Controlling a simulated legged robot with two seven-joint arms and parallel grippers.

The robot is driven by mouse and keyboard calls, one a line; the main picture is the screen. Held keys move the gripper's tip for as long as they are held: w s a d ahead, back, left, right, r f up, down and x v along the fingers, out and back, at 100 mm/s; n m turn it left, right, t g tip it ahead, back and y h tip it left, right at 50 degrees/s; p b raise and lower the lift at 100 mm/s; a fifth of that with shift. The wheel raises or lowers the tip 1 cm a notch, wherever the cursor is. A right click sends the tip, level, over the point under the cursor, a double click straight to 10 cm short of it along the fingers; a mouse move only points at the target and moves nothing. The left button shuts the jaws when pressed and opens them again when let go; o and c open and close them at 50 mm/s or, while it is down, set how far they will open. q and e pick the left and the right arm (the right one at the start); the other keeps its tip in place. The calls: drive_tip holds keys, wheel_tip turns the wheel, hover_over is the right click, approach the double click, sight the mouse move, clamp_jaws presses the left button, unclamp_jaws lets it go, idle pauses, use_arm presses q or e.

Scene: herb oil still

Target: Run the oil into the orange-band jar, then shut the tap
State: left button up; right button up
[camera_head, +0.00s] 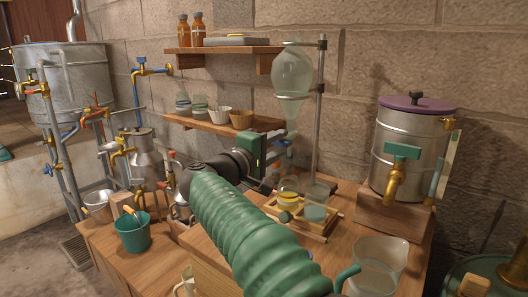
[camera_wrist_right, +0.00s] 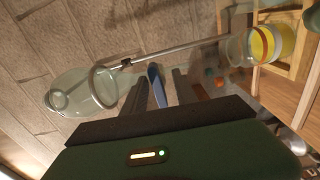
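A glass separating funnel (camera_head: 292,72) hangs from a stand above a wooden tray. It also shows in the right wrist view (camera_wrist_right: 88,92). On the tray stand a jar with a yellow-orange band (camera_head: 288,197), also seen in the right wrist view (camera_wrist_right: 270,43), and a jar with a teal band (camera_head: 315,212). My right gripper (camera_head: 268,185) is beside the funnel's lower stem. In the right wrist view its fingers (camera_wrist_right: 160,90) are apart, with a blue lever (camera_wrist_right: 156,84) showing between them; I cannot tell if they touch it. My left gripper is out of view.
A steel canister with a brass tap (camera_head: 398,165) stands on a block at right. A glass beaker (camera_head: 378,265) is at the front right. A green bucket (camera_head: 133,232) and copper-and-steel still parts are at left.

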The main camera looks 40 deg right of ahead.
drive_tip(key=p+v, duration=0.3)
drive_tip(key=v, duration=1.3)
drive_tip(key=shift+a, duration=0.2)
drive_tip(key=shift+d, duration=0.1)
